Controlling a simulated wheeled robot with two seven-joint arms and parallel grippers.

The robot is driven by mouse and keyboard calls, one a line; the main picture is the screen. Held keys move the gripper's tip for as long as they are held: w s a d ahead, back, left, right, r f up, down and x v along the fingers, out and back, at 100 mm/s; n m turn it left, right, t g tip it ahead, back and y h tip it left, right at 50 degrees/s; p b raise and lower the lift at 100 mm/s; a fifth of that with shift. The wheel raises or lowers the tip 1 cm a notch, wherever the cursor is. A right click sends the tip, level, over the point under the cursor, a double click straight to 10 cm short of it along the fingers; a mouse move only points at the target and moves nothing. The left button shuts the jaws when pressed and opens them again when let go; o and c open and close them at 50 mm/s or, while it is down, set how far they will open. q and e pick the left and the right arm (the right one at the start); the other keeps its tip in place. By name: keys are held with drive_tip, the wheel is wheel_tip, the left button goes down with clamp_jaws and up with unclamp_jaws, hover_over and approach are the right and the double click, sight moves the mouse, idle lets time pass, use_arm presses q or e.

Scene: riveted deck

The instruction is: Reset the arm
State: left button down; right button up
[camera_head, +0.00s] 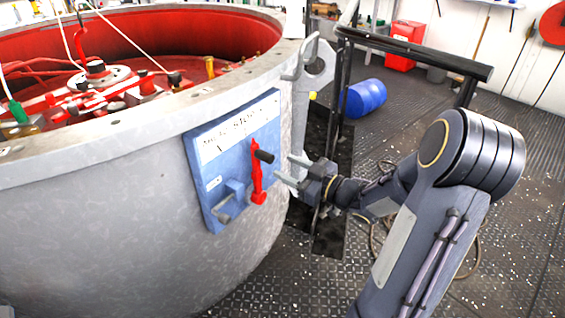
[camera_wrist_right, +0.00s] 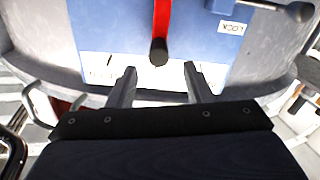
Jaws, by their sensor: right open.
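A blue panel (camera_head: 213,178) with a white label strip is fixed to the side of a large grey round vessel (camera_head: 110,215). A red lever (camera_head: 256,175) with a black knob (camera_head: 264,156) stands roughly upright on the panel. My right gripper (camera_head: 283,168) is open and empty, just right of the lever and apart from it. In the right wrist view the two fingers of my right gripper (camera_wrist_right: 157,84) are spread, with the red lever (camera_wrist_right: 162,20) and its black knob ahead between them. A grey latch part (camera_head: 232,203) sits left of the lever. My left gripper is not in view.
A black rail frame (camera_head: 410,50) stands behind my right arm, with a blue barrel (camera_head: 366,98) and a red bin (camera_head: 405,45) beyond. A grey hooked bracket (camera_head: 308,70) juts from the vessel's rim. Open deck (camera_head: 530,200) lies at right.

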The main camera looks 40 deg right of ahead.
idle(0.5)
drive_tip(key=s+a+f+m+g+h, duration=0.1)
drive_tip(key=s+a+m+g, duration=0.4)
drive_tip(key=s+a, duration=0.5)
drive_tip(key=s+a+f+m+g+h, duration=0.1)
drive_tip(key=s+a+m+g, duration=0.1)
drive_tip(key=s+a+g, duration=0.75)
wheel_tip(320, 180, up, 35)
drive_tip(key=s+d+t+p, duration=0.1)
drive_tip(key=s+t+p, duration=0.1)
drive_tip(key=p, duration=3.3)
drive_tip(key=shift+s+d+r+t, duration=0.15)
drive_tip(key=shift+s+d+t, duration=0.1)
drive_tip(key=shift+d+t, duration=0.2)
